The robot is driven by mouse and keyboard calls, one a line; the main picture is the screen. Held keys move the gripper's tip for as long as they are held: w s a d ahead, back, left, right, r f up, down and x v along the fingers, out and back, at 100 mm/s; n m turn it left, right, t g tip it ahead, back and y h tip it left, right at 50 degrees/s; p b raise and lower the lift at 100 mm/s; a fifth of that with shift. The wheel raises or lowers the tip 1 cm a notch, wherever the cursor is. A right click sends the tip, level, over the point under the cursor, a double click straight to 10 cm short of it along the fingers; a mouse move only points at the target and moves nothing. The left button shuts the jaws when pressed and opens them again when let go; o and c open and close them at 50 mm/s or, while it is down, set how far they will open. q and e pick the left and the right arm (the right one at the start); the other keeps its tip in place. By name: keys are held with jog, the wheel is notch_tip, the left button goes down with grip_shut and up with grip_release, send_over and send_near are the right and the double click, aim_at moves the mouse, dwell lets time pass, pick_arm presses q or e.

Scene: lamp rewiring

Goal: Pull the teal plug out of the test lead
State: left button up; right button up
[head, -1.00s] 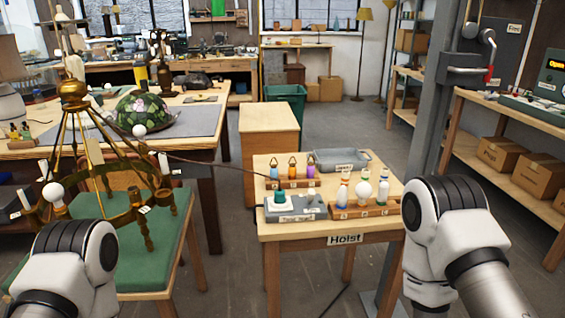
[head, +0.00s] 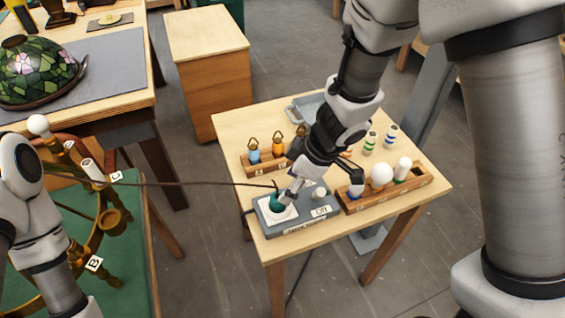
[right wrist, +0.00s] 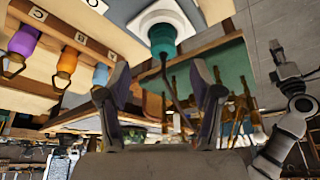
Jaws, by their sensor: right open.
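The teal plug (head: 276,200) sits upright in the white socket plate of the grey tester box (head: 315,213) on the small table. It also shows in the right wrist view (right wrist: 162,40), with its cord running down between my fingers. My right gripper (head: 287,196) is beside the plug in the head view. In the right wrist view its two fingers (right wrist: 159,76) are apart and empty, and the plug is just beyond their tips. My left gripper (right wrist: 281,58) shows small at the right of the right wrist view; its jaws are too small to tell.
A dark cord (head: 180,184) stretches from the plug towards the brass chandelier (head: 85,240). A wooden rack with coloured pieces (head: 254,163) stands behind the box, a bulb rack (head: 410,187) to its right. A grey tray (head: 297,112) is at the back.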

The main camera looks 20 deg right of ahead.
jog(key=f, duration=0.1)
jog(key=a+f+b, duration=0.1)
jog(key=f, duration=0.1)
jog(key=shift+s+f+b, duration=0.1)
jog(key=shift+s+b, duration=0.05)
jog(key=shift+b, duration=0.15)
jog(key=x, duration=0.1)
jog(key=b+x, duration=0.1)
jog(key=x, duration=0.1)
jog(key=shift+w+a, duration=0.1)
jog(key=shift+w, duration=0.25)
jog(key=shift+w+a+f, duration=0.1)
jog(key=shift+w+f, duration=0.1)
jog(key=shift+w, duration=0.05)
jog(key=shift+s+r, duration=0.1)
jog(key=shift+s, duration=0.2)
jog(key=c, duration=1.2)
jog(key=shift+w+r, duration=0.1)
notch_tip(320, 180, up, 5)
jog(key=p, duration=0.6)
jog(key=shift+f, duration=0.2)
